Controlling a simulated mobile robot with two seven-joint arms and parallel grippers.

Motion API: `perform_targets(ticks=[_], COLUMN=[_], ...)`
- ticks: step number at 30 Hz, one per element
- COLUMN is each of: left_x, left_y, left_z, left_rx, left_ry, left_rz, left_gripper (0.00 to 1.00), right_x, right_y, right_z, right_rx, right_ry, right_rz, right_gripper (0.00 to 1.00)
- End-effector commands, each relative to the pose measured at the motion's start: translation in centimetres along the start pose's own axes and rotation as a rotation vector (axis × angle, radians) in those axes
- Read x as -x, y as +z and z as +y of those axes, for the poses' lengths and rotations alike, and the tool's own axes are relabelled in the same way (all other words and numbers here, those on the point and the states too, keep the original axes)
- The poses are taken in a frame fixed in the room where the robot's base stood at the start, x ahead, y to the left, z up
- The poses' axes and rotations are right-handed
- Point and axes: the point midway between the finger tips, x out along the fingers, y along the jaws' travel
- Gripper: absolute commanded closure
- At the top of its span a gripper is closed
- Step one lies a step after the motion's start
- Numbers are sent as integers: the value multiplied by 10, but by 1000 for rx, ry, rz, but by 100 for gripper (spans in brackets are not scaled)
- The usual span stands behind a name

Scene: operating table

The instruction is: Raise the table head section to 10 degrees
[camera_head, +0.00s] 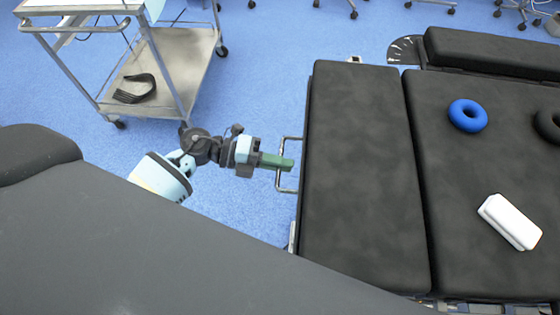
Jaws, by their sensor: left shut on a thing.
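The table head section (362,170) is the black padded panel at the left end of the operating table. It looks about level with the main black pad (455,210), with a narrow seam between them. A metal bar handle (286,187) stands out from its left edge. My left gripper (279,162) comes in from the left, and its green fingers are shut on the handle near its upper part. My right gripper is not in view.
A blue ring (468,116), a black ring (548,124) and a white block (510,222) lie on the main pad. A metal cart (185,70) stands at the upper left. Blue floor (265,60) is clear between cart and table.

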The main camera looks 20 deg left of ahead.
Motion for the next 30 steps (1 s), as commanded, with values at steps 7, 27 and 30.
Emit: perform_targets(ticks=[7,27,30], left_x=[6,16,16], left_y=[1,2,2], left_z=[-17,-49,-49], left_rx=[-3,-3,-3], left_ry=[39,79,79], left_rz=[1,-2,-3], left_gripper=[100,100,100], right_x=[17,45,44], right_y=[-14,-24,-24], right_z=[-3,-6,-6], right_rx=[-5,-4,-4], right_ry=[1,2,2], right_rz=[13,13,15], right_gripper=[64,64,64])
